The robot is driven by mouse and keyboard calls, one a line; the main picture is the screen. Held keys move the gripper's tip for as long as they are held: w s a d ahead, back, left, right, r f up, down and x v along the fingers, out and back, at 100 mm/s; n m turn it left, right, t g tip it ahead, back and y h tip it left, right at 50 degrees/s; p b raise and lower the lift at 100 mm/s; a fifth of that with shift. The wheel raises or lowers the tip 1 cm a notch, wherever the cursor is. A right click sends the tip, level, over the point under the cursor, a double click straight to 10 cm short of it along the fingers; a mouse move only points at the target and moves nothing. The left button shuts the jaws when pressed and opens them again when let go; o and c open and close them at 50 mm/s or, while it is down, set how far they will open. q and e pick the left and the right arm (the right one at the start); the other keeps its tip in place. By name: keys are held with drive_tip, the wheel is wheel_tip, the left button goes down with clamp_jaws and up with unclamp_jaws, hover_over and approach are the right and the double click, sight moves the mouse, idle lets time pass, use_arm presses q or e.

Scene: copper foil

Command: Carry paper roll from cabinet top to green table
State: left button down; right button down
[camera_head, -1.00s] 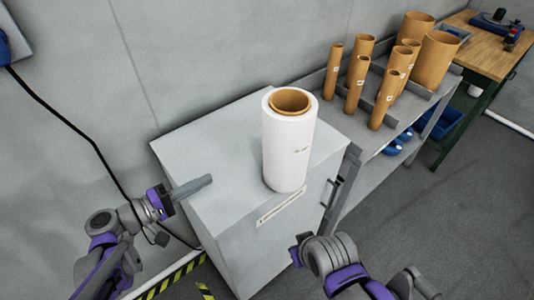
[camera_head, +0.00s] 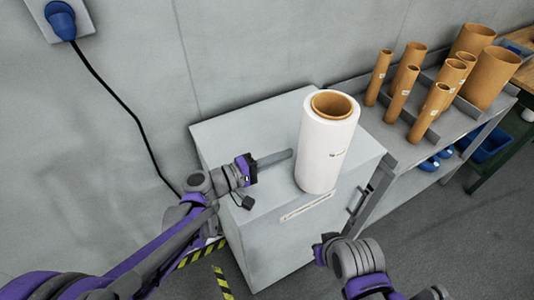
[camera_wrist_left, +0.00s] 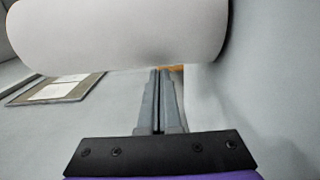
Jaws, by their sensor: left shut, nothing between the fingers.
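The paper roll (camera_head: 322,155), white with a brown cardboard core, stands upright on the grey cabinet top (camera_head: 245,125). My left gripper (camera_head: 289,154) is shut and empty, its fingertips close beside the roll's left side. I cannot tell whether they touch it. In the left wrist view the roll (camera_wrist_left: 120,35) lies across the top, just beyond the closed fingers (camera_wrist_left: 160,75). The green table (camera_head: 526,78), with a wooden top and green legs, is partly in view at the right edge. My right gripper (camera_head: 322,248) is low in front of the cabinet; its fingers are not clear.
A grey shelf (camera_head: 390,130) with several brown cardboard tubes (camera_head: 403,93) stands right of the cabinet. A black cable (camera_head: 120,105) hangs from a blue plug (camera_head: 60,20) on the wall. Yellow-black tape (camera_head: 222,282) marks the floor. Open floor lies at the lower right.

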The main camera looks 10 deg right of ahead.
use_arm(q)
drive_tip(key=shift+s+d, duration=0.1)
drive_tip(key=shift+d, duration=0.2)
drive_tip(key=shift+s+d, duration=0.3)
drive_tip(key=shift+d, duration=0.25)
drive_tip(key=shift+s+d, duration=0.3)
drive_tip(key=shift+d, duration=0.25)
drive_tip(key=shift+w+a, duration=0.1)
drive_tip(key=shift+w, duration=0.05)
